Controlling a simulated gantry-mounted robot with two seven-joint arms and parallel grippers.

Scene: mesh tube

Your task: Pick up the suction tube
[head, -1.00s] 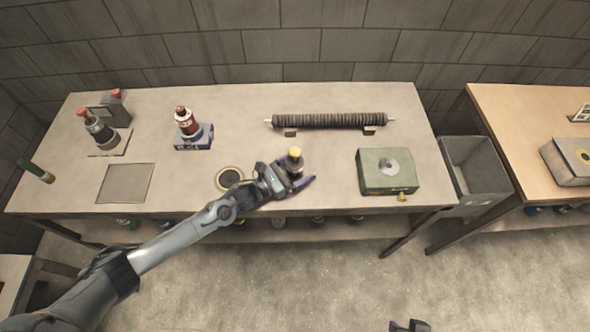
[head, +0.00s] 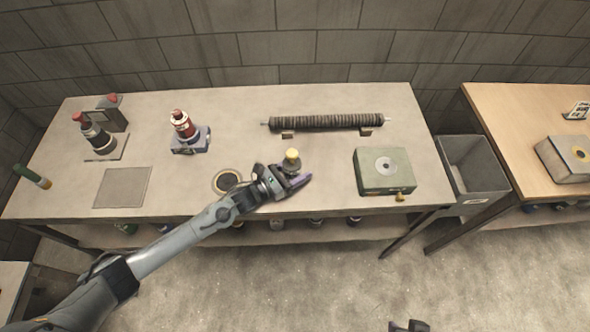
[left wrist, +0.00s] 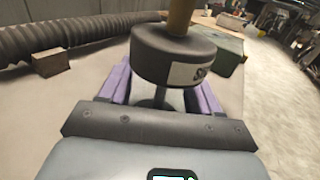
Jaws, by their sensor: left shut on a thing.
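My left gripper (head: 300,180) is shut on a dark round piece with a yellow top (head: 292,160), above the front middle of the table. In the left wrist view its purple fingers flank the piece's narrow stem, below a wide dark body (left wrist: 174,56) with a partly readable white label. The piece looks upright. A dark ribbed tube (head: 325,121) lies across two small blocks at the back of the table, apart from the gripper. I cannot tell for sure which of these is the suction tube. A dark part at the bottom edge (head: 410,326) may be my right gripper.
A green box (head: 384,171) stands right of my left gripper, and a round dark ring (head: 226,182) lies left of it. Red-topped bottles (head: 183,124) stand farther left. A grey bin (head: 471,166) sits between this table and the wooden one (head: 508,105).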

